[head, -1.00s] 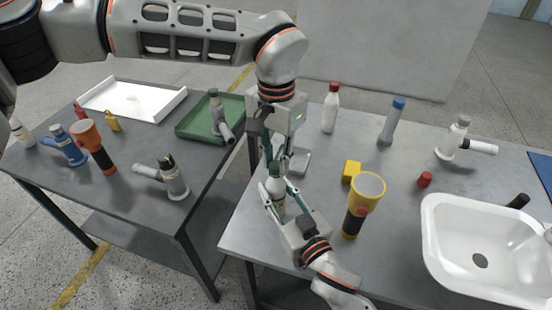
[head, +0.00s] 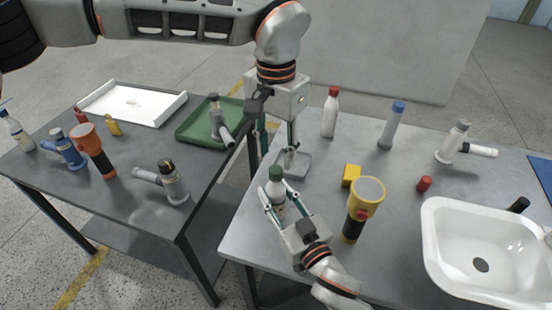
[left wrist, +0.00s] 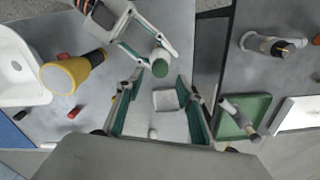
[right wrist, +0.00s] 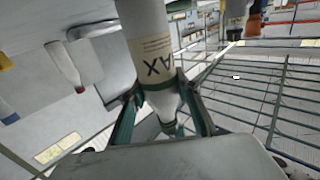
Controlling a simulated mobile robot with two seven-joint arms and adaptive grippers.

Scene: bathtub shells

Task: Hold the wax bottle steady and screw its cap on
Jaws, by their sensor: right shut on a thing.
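The white wax bottle (head: 279,186) stands upright near the front left edge of the right table. Its green cap (head: 275,173) sits on top; I cannot tell how tightly it is seated. My right gripper (head: 277,202) is shut on the bottle's body. The right wrist view shows the bottle (right wrist: 146,25) and its "WAX" label between the fingers. My left gripper (head: 277,148) is above and behind the bottle, fingers pointing down, spread and apart from the cap. In the left wrist view the cap (left wrist: 160,67) lies beyond the open, empty fingers.
A small grey dish (head: 296,163) is behind the bottle. A yellow block (head: 351,175), a yellow-and-black flashlight (head: 361,204), a red cap (head: 424,183) and a sink (head: 435,235) are to the right. A red-capped bottle (head: 330,115) stands farther back. The left table holds a green tray (head: 188,130).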

